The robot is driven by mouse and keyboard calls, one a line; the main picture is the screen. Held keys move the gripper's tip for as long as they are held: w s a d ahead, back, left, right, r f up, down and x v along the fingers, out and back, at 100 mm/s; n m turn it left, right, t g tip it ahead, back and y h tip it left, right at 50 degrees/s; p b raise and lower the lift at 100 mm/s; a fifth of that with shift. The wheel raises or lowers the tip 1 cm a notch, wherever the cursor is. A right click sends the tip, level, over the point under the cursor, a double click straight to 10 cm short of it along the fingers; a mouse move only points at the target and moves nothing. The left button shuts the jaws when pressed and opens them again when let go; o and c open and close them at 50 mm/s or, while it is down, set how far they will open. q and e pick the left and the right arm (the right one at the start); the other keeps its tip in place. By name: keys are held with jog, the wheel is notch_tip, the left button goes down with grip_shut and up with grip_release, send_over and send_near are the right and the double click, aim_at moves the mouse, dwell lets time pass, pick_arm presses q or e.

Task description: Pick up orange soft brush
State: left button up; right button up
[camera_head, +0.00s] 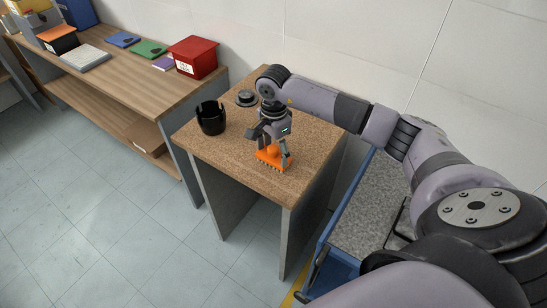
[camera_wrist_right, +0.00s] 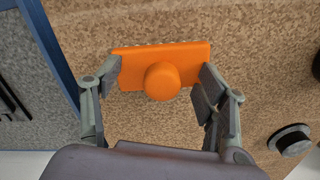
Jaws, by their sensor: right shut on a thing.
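The orange soft brush (camera_head: 271,157) is on the speckled brown table (camera_head: 217,149), near its front edge. In the right wrist view the brush (camera_wrist_right: 162,75) shows as an orange rectangular block with a round knob. My right gripper (camera_head: 275,150) reaches down over the brush from above. My left gripper is not in view.
A black cup-like container (camera_head: 210,118) and a small dark round object (camera_head: 246,98) stand on the same table. A wooden bench (camera_head: 130,80) at the left holds a red box (camera_head: 193,57) and several coloured items. A blue-edged cart (camera_head: 365,215) is at the right.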

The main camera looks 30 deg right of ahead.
jog(key=shift+s+f, duration=0.1)
jog(key=shift+s, duration=0.15)
jog(key=c, duration=0.8)
jog(key=shift+a+f, duration=0.1)
jog(key=shift+c, duration=1.1)
jog(key=shift+w+r, duration=0.2)
jog(key=shift+r, duration=0.15)
grip_shut()
notch_tip(320, 180, up, 13)
jog(key=b, duration=0.3)
notch_tip(320, 180, up, 6)
jog(key=r+p, duration=0.1)
send_over(273, 148)
jog(key=shift+f, duration=0.25)
